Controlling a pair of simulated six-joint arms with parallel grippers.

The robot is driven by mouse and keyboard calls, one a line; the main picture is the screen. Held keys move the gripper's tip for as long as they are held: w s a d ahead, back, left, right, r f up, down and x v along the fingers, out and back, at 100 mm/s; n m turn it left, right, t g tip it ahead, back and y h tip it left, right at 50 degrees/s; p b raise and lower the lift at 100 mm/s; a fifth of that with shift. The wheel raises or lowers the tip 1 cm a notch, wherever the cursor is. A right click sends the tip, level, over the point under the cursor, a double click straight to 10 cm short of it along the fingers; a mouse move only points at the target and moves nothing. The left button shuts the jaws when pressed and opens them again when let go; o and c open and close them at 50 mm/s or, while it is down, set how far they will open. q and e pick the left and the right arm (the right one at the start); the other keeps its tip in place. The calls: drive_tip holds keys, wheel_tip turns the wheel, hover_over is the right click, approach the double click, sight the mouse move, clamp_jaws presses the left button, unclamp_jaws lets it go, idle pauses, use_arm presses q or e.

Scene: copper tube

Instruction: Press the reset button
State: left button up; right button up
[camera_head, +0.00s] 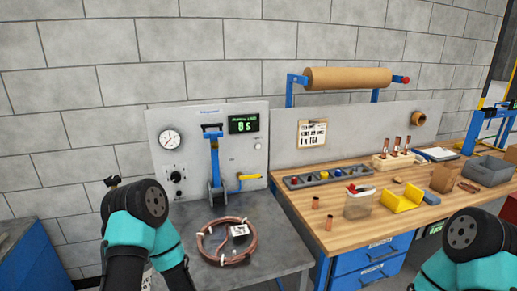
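A grey upright panel (205,112) stands at the back of the left bench. It carries a green digital display (243,124) reading about 0 s. A small pale round button (257,146) sits just below the display at the panel's right side; its label is too small to read, so I cannot confirm that it is the reset button. My two teal and black arms show at the lower left and lower right, both well apart from the panel. Neither gripper's fingers can be made out in this view.
The panel also has a gauge (169,140), a black knob (177,176), a blue lever (214,160) and a yellow handle (249,177). A copper coil (205,248) lies on the grey bench (285,252). The wooden bench (345,240) at right holds trays and parts.

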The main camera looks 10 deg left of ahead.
use_arm(q)
clamp_jaws()
idle(1.1)
